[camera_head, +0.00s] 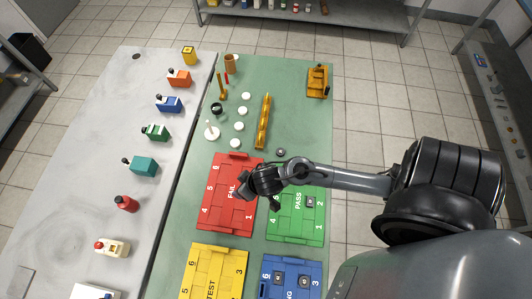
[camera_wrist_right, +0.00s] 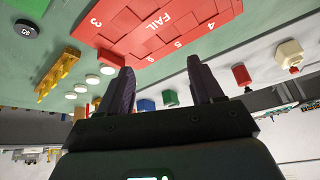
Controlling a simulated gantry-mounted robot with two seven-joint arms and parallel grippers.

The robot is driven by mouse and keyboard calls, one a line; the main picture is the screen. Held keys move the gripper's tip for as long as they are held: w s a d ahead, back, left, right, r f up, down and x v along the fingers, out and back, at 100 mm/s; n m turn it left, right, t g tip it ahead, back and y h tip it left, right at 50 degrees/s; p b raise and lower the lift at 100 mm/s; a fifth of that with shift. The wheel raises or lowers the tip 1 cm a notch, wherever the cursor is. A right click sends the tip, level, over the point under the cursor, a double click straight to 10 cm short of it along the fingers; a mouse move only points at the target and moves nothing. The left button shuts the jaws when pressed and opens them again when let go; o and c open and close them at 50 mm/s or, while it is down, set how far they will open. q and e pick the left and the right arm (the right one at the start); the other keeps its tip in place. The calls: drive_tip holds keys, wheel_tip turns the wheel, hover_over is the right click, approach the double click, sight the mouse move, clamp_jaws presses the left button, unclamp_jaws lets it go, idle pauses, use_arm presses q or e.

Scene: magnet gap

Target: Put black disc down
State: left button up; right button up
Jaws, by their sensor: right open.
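A small black disc (camera_head: 281,152) lies flat on the green mat just above the green PASS tray (camera_head: 291,228). In the right wrist view a black disc (camera_wrist_right: 27,29) with a white number lies on the mat. Another dark disc (camera_head: 310,202) sits on the PASS tray, and two more, one of them this one (camera_head: 277,278), sit on the blue tray (camera_head: 313,270). My right gripper (camera_head: 250,186) is above the red FAIL tray (camera_head: 222,205). In the right wrist view its fingers (camera_wrist_right: 158,90) are apart with nothing held between them. My left gripper is not in view.
A yellow TEST tray (camera_head: 205,285) lies below the red one. Several white discs (camera_head: 239,125) and a yellow bar-shaped fixture (camera_head: 263,122) stand further back. Coloured blocks line the grey table (camera_head: 85,170) at left. The mat is bare right of the fixture.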

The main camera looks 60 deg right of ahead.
drive_tip(key=shift+o, duration=0.5)
drive_tip(key=s+a+r+n+g, duration=0.1)
drive_tip(key=s+r+n, duration=0.2)
drive_tip(key=s+r, duration=0.4)
drive_tip(key=shift+s+g, duration=0.4)
drive_tip(key=shift+s, duration=0.5)
